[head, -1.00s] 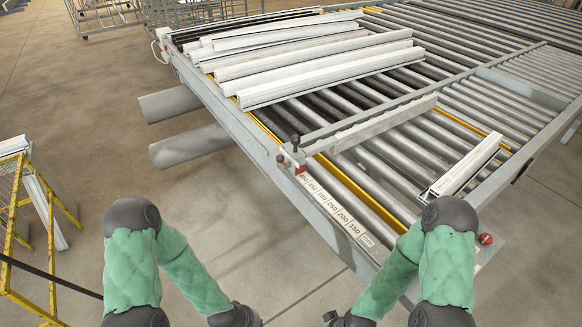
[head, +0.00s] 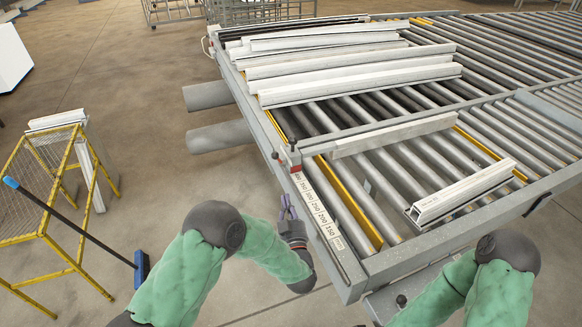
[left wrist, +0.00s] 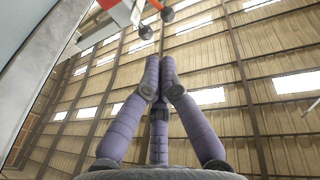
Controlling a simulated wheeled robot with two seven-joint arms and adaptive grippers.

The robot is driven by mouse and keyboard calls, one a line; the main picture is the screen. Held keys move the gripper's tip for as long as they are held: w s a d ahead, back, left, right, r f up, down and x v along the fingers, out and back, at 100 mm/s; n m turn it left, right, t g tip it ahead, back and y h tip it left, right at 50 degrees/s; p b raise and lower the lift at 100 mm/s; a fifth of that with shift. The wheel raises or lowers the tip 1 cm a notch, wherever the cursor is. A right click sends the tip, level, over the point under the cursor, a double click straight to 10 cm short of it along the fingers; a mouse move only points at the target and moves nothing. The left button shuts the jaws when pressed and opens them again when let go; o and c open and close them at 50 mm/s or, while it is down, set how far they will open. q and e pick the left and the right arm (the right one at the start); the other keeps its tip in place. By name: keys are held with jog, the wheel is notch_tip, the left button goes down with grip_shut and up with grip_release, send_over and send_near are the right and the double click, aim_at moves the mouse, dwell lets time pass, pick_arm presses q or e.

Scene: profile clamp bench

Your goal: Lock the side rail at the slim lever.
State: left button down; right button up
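A pale grey rail (head: 395,135) lies across the rollers to the right of the block. My left gripper (head: 287,204) is below and in front of the block, beside the bench's outer edge, apart from it. The left wrist view shows the red block (left wrist: 122,10) and two black knobs (left wrist: 167,14) above the fingertips. My right gripper is out of view.
A numbered scale strip (head: 320,215) runs along the bench edge close to my left gripper. A white profile (head: 462,190) lies on the rollers at right, and several more (head: 350,65) lie at the back. A yellow stand (head: 60,205) and a broom (head: 140,268) are at left.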

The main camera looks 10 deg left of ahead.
aim_at(278, 158)
pick_arm(q)
jog(key=shift+r, duration=0.3)
jog(key=x, duration=1.4)
jog(key=shift+s+b, duration=0.1)
jog(key=shift+b, duration=0.2)
jog(key=shift+r, duration=0.1)
